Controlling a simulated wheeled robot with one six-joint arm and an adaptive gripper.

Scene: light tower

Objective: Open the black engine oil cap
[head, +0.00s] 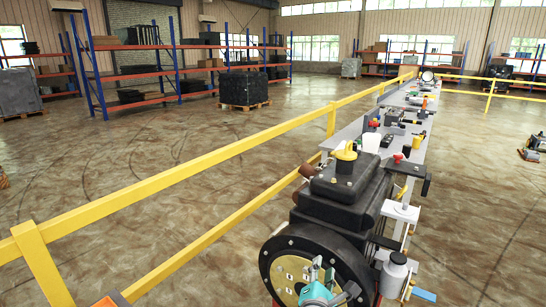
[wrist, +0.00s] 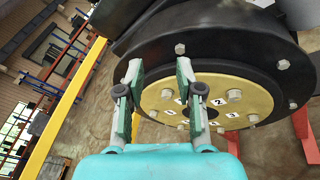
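The black engine (head: 345,195) stands at the lower middle of the head view, with a round flange facing me. A grey canister (head: 393,277) with a black cap (head: 398,257) is at its right side; I cannot tell if this is the oil cap. A yellow-topped fitting (head: 346,152) sits on the engine's top. My teal gripper (head: 328,278) is in front of the flange. In the wrist view its fingers (wrist: 160,75) are apart with nothing between them. Behind them is the brass flange plate (wrist: 235,105) with bolts and number labels.
A yellow railing (head: 235,148) runs along the left of the engine. Behind the engine a long grey bench (head: 413,150) carries many small items. Shelves (head: 170,65) and a black crate on a pallet (head: 244,88) stand farther back. The floor on the right is mostly open.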

